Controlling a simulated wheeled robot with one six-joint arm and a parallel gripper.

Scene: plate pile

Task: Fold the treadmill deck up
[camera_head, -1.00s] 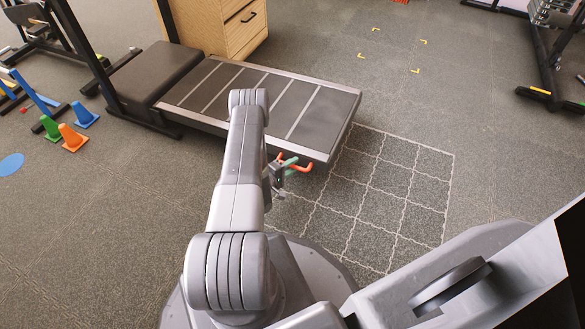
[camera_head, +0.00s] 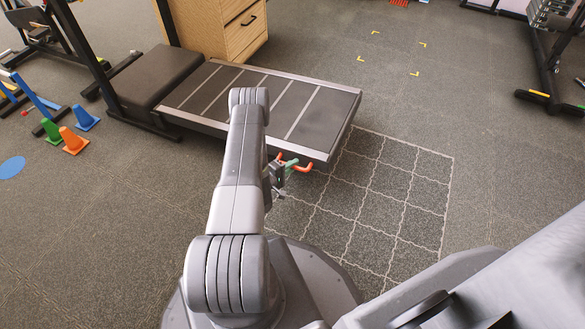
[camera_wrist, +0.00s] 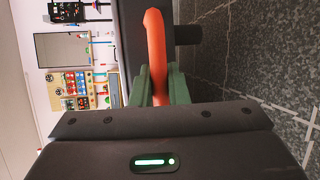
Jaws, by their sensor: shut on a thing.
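The treadmill deck (camera_head: 320,117) is a long dark panel with pale cross stripes and a silver rim. It lies low and roughly level, reaching right from the black upright frame (camera_head: 88,62). An orange handle (camera_head: 303,167) sticks out at its near right end. My gripper (camera_head: 287,167) is at that handle, its green fingers partly hidden by my arm. In the wrist view the orange handle (camera_wrist: 155,55) passes between the two green fingers (camera_wrist: 156,88), which are shut on it. The deck's dark edge (camera_wrist: 130,40) is just beyond.
A wooden drawer cabinet (camera_head: 222,30) stands behind the deck. Orange, green and blue cones (camera_head: 74,140) are on the floor at left. A weight rack (camera_head: 550,60) stands far right. The floor with a white grid (camera_head: 375,205) right of the deck is clear.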

